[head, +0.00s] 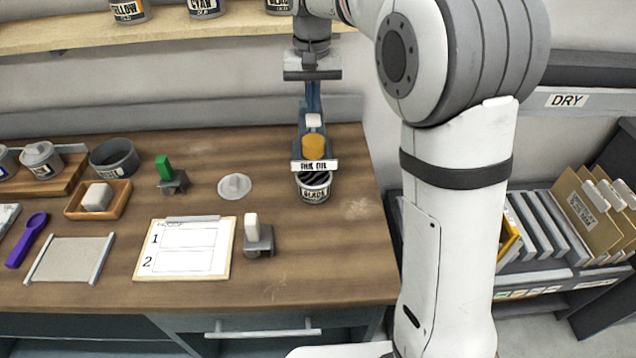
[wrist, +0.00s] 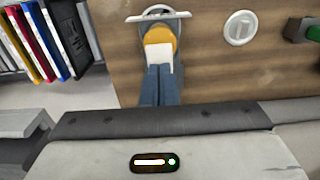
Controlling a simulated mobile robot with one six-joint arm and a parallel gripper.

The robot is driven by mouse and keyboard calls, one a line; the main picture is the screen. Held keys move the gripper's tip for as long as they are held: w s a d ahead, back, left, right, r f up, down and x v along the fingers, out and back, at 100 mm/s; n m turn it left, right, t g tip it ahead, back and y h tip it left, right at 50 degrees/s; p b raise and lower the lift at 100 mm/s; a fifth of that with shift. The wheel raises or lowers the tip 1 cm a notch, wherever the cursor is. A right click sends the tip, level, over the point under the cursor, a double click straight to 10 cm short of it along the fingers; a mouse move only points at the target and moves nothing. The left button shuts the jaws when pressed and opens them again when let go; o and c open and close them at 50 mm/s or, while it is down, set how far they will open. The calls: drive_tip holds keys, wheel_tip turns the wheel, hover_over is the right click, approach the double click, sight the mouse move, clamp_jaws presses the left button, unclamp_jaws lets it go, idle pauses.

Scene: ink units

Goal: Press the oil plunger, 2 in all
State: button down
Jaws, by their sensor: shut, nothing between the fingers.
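The oil dispenser has an amber bottle (head: 314,148) with a sign reading INK OIL (head: 314,166) and a white plunger (head: 313,121) on top. It stands at the back right of the wooden table. In the wrist view the plunger (wrist: 159,58) shows near the top, with the amber bottle behind it. My gripper (head: 313,108) is shut and empty, its blue fingers pointing down over the plunger. In the wrist view the fingertips (wrist: 160,70) meet the plunger's edge in the picture; I cannot tell whether they touch it. An open tin of black ink (head: 314,190) sits below the sign.
A grey lid (head: 235,187) lies left of the tin. A clipboard (head: 186,249) numbered 1 and 2, a white-handled stamp (head: 257,238) and a green-handled one (head: 170,176) are on the table (head: 330,255). A shelf with ink jars (head: 205,8) runs above.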

wheel_tip(320, 180, up, 6)
drive_tip(key=p, duration=0.4)
drive_tip(key=shift+f+p, duration=0.15)
drive_tip(key=shift+p, duration=0.2)
drive_tip(key=s+d+f+t+b, duration=0.1)
drive_tip(key=s+d, duration=0.3)
drive_tip(key=s, duration=0.5)
drive_tip(key=s+d+f+t+b, duration=0.1)
drive_tip(key=s+d+f, duration=0.3)
drive_tip(key=s, duration=0.5)
drive_tip(key=s+d+f+t+b, duration=0.1)
drive_tip(key=s+d+f, duration=0.2)
drive_tip(key=s, duration=0.6)
drive_tip(key=shift+s+d, duration=0.15)
drive_tip(key=shift+d, duration=0.75)
